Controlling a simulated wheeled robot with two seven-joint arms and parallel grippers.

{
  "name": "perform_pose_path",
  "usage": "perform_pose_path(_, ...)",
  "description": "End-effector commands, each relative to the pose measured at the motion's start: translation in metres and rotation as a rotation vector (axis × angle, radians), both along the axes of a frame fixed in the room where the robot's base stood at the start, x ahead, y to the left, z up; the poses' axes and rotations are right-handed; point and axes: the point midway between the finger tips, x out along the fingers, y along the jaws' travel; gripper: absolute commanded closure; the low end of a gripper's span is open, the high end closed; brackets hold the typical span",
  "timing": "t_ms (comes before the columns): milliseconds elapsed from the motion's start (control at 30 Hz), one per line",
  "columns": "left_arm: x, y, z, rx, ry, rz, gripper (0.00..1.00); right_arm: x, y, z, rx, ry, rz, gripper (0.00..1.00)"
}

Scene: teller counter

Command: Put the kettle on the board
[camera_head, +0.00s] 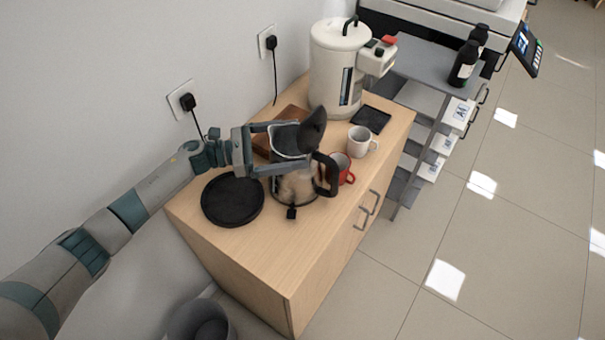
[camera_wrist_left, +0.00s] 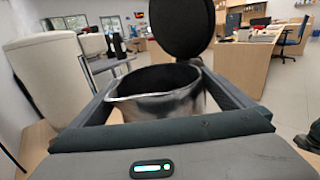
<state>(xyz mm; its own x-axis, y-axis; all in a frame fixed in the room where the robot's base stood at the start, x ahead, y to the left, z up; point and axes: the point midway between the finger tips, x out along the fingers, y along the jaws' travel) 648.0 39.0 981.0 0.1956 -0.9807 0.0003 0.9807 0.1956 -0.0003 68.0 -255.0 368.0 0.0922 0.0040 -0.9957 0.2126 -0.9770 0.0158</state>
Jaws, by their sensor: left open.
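The kettle (camera_head: 295,187) stands on the wooden cabinet top, with a shiny body, a black handle on its right and its dark lid tipped up. My left gripper (camera_head: 306,145) is open, with one finger on each side of the kettle's upper part. In the left wrist view the kettle (camera_wrist_left: 160,105) shows between the two fingers; I cannot tell whether they touch it. A brown wooden board (camera_head: 292,113) lies behind the kettle, partly hidden by my gripper. My right gripper is in neither view.
A round black plate (camera_head: 232,199) lies left of the kettle. A red mug (camera_head: 341,167) stands close by its handle, with a white mug (camera_head: 359,141) behind. A large cream dispenser (camera_head: 335,70) and a black pad (camera_head: 370,119) are at the back. The front cabinet top is clear.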

Motion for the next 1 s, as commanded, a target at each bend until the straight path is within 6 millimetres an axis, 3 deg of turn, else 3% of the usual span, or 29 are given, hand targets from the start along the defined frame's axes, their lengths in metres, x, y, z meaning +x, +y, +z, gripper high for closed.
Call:
perform_pose_path(167, 0.0, 0.0, 0.0, 0.0, 0.0, 0.0, 0.0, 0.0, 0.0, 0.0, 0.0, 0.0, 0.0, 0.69)
perform_pose_path(467, 0.0, 0.0, 0.0, 0.0, 0.0, 0.0, 0.68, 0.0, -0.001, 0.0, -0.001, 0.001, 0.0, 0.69)
perform_pose_path(1000, 0.001, 0.001, 0.018, -0.003, -0.007, -0.001, 0.68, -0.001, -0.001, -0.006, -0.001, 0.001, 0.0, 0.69)
